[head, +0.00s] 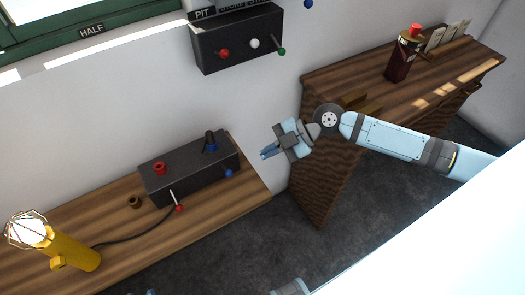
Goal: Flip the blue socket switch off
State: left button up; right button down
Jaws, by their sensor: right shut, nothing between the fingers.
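A dark socket box (190,172) sits on the low wooden bench against the wall. Its blue switch (228,173) is a blue-tipped lever on the front face near the right end, sticking outward. A dark plug-like piece with blue at its base, the blue socket (210,142), stands on top of the box. My right gripper (265,154) is shut and empty, to the right of the box and apart from the switch. It points left.
The red socket (160,168) and a red-tipped switch (178,207) are on the box's left part. A wall box (238,40) with coloured levers hangs above. A wooden cabinet (330,165) stands right.

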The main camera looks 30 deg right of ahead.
aim_at(226, 170)
jog(key=w+a+f+p, duration=0.2)
jog(key=w+a+f, duration=0.1)
jog(key=a+f, duration=0.4)
jog(key=shift+w+a, duration=0.15)
jog(key=shift+w, duration=0.2)
jog(key=shift+f, duration=0.1)
